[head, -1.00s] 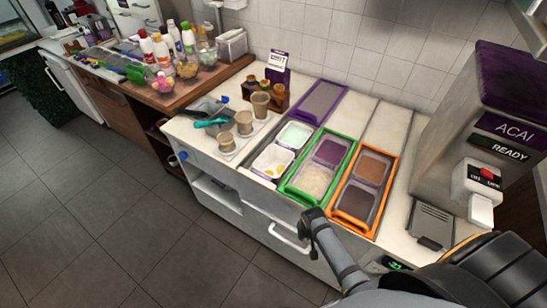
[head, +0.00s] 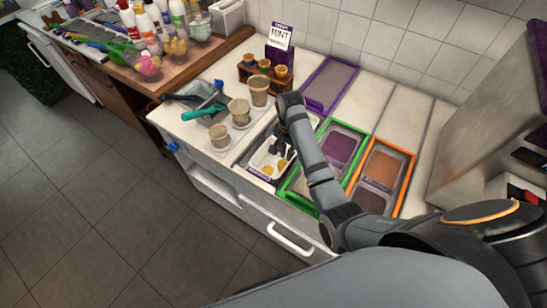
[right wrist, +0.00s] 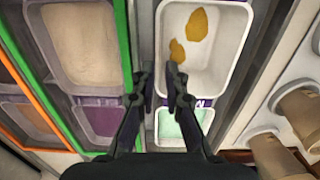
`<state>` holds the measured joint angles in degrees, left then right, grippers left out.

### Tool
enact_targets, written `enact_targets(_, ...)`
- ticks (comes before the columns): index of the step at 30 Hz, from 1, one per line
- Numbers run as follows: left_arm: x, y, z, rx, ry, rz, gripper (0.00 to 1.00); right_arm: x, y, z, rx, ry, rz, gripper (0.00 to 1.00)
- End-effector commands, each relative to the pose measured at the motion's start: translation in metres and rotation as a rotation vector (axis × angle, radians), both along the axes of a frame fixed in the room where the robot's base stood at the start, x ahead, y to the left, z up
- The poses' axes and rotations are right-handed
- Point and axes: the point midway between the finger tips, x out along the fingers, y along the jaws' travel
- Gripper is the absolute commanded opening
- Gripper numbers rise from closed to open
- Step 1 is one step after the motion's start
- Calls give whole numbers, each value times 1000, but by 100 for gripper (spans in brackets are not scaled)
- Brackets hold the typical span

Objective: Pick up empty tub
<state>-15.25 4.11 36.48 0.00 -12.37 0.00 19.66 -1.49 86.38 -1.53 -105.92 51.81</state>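The empty tub is a white rectangular tub (head: 256,172) with yellow smears on its bottom, set in the counter. It also shows in the right wrist view (right wrist: 225,72). My right gripper (head: 280,145) is over the tub and hides part of it. In the right wrist view my right gripper (right wrist: 161,78) is open and empty. Its fingertips lie on either side of the tub's left wall in the picture; I cannot tell how high above it they are. My left gripper is not in view.
A green-framed holder (head: 291,183) and an orange-framed holder (head: 411,170) hold filled tubs. A mint-coloured tub (right wrist: 181,124) adjoins the empty tub.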

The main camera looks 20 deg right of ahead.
Motion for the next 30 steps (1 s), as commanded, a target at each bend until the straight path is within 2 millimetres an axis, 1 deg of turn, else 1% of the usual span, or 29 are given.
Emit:
enact_targets(1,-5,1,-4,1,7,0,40,1,1,-3,1,2,-6,12)
enact_targets(2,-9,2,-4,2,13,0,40,2,1,-2,2,3,-8,12)
enact_targets(5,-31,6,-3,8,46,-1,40,1,1,-4,1,5,-8,12)
enact_targets(6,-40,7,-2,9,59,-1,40,1,1,-10,1,7,-8,12)
enact_targets(9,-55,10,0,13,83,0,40,0,0,-28,1,8,-7,12)
enact_targets(11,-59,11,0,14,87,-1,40,1,0,-38,1,7,-7,12)
enact_targets(12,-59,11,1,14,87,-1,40,1,0,-44,1,6,-6,12)
enact_targets(15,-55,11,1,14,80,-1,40,1,0,-52,1,3,-6,12)
enact_targets(17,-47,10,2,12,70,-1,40,1,0,-54,2,3,-6,12)
enact_targets(20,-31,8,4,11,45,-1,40,2,-1,-57,0,4,-6,12)
enact_targets(21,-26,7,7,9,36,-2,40,2,-2,-61,1,6,-6,12)
enact_targets(23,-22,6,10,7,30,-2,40,4,-4,-70,0,6,-6,12)
enact_targets(27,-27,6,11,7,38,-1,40,6,-7,-94,1,6,-6,12)
enact_targets(30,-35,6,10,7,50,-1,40,6,-7,-104,0,4,-6,12)
